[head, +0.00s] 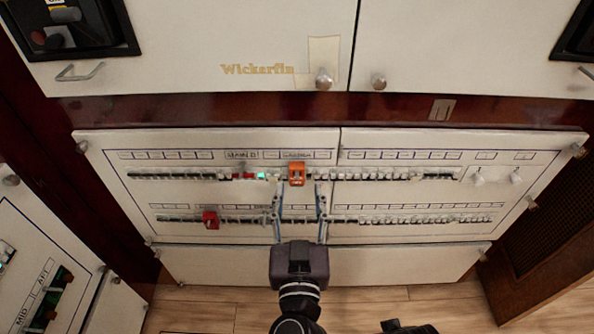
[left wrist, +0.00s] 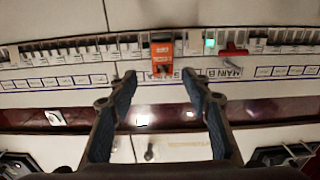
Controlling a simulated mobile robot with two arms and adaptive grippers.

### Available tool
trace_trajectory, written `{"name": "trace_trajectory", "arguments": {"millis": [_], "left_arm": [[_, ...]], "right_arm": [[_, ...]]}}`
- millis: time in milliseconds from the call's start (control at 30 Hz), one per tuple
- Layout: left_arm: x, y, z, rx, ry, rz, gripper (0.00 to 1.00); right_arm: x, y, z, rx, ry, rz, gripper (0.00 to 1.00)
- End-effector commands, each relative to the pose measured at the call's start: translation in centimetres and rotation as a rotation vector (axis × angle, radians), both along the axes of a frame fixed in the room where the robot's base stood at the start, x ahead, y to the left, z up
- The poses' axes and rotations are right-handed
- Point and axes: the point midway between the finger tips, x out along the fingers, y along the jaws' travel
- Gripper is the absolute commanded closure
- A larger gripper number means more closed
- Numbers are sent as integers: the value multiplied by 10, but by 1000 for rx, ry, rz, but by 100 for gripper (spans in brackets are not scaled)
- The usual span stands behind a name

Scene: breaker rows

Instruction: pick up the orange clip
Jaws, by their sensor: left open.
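The orange clip (head: 297,174) sits on the upper breaker row, near the middle of the white panel. It also shows in the left wrist view (left wrist: 162,52), with small pale lettering on its face. My left gripper (head: 299,192) is open and empty. Its two fingers point at the upper row, spread either side of the clip's line, with the tips just below the clip in the head view. In the left wrist view the clip appears between and beyond the fingertips (left wrist: 160,76). I cannot tell whether either finger touches it.
Breaker switches line both rows of the panel (head: 420,240). A green light (head: 261,176) and red switches (head: 244,176) lie just left of the clip. A red block (head: 211,219) sits on the lower row. White cabinet doors with knobs (head: 324,79) are above; wood floor (head: 205,315) is below.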

Motion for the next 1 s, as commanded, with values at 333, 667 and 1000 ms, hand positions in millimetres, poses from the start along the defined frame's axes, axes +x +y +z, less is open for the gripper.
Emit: {"name": "trace_trajectory", "arguments": {"millis": [333, 667, 1000], "left_arm": [[46, 4, 5, 2, 0, 3, 55], [61, 4, 2, -1, 4, 3, 55], [61, 4, 2, -1, 4, 4, 84]], "right_arm": [[-4, 0, -29, -1, 16, 3, 60], [-6, 0, -36, -1, 19, 3, 60], [-6, 0, -36, -2, 20, 4, 60]]}}
